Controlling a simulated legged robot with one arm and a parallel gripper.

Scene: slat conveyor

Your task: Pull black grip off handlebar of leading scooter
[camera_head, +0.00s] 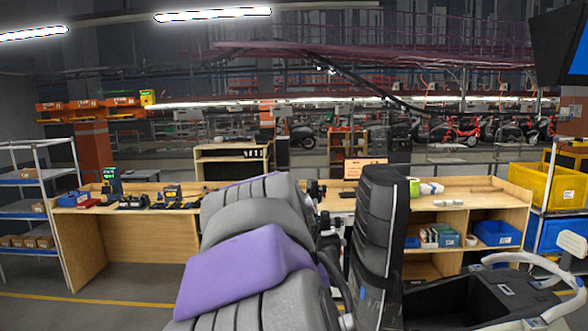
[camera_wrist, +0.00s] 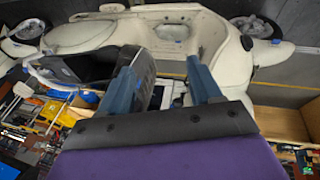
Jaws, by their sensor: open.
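In the wrist view a white scooter (camera_wrist: 205,30) lies across the top of the picture, with a dark wheel (camera_wrist: 255,27) at its right end. A dark panel or seat (camera_wrist: 88,66) shows left of my fingers. My gripper (camera_wrist: 165,58) is open, its two blue-grey fingers apart and pointing at the white body. A dark part shows close beside the left finger; I cannot tell whether it is the grip. In the head view part of a scooter, with a black open tray (camera_head: 462,300) and a pale curved bar, stands at lower right. I cannot make out the black grip.
Wooden workbenches (camera_head: 140,245) with small tools stand behind. A yellow bin (camera_head: 562,185) and blue bins are on the right rack. A shelf rack (camera_head: 28,182) stands at left. More scooters (camera_head: 470,130) stand far back. My arm blocks the middle of the head view.

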